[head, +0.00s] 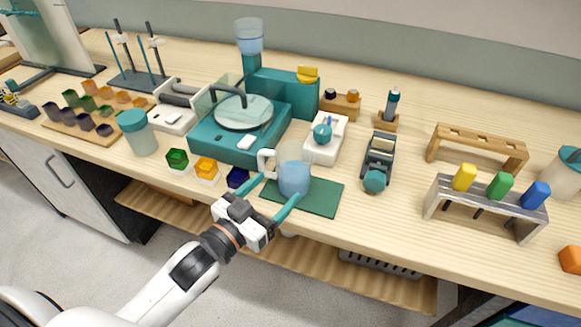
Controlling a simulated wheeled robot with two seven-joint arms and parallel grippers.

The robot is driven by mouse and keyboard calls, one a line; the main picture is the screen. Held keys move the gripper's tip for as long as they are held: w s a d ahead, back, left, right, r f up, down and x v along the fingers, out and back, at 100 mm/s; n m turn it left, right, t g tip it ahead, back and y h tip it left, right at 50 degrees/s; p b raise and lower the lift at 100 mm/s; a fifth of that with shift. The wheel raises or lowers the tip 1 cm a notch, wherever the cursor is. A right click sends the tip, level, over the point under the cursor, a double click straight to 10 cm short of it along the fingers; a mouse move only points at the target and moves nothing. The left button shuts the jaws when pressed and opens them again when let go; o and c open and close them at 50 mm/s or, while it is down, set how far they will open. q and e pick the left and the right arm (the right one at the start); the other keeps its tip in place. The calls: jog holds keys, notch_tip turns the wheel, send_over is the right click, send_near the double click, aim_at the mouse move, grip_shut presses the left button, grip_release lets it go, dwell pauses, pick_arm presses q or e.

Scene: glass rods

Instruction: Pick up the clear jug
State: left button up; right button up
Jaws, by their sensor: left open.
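The clear jug (294,172) stands upright on a dark green mat (325,197) near the front edge of the bench. It has a white handle on its left side and looks bluish inside. My left gripper (272,196) reaches in from the front left with its two teal fingers spread. One finger is to the left of the jug and the other is in front of its lower right side. Whether either finger touches the jug cannot be told. My right gripper does not show.
A teal machine (238,135) with a round plate stands behind and left of the jug. Small green (177,159) and orange (206,168) blocks sit to the left. A white device (326,143) stands close behind. A metal rack (484,203) with coloured blocks is further right.

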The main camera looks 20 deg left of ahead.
aim_at(284, 180)
pick_arm(q)
jog(key=x, duration=0.3)
jog(key=shift+w, duration=0.35)
jog(key=shift+w+d+p, duration=0.2)
jog(key=shift+w+p, duration=0.1)
jog(key=shift+w, duration=0.3)
jog(key=x, duration=0.3)
jog(key=shift+w+f, duration=0.1)
jog(key=shift+w, duration=0.2)
jog(key=shift+w+d, duration=0.2)
jog(key=shift+w, duration=0.2)
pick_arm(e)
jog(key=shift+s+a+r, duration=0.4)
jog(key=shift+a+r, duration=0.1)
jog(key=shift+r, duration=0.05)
pick_arm(q)
jog(key=shift+s, duration=0.1)
jog(key=shift+c, duration=0.2)
jog(key=c, duration=0.8)
notch_tip(284, 180, up, 10)
jog(key=shift+p, duration=0.85)
jog(key=shift+c, duration=0.2)
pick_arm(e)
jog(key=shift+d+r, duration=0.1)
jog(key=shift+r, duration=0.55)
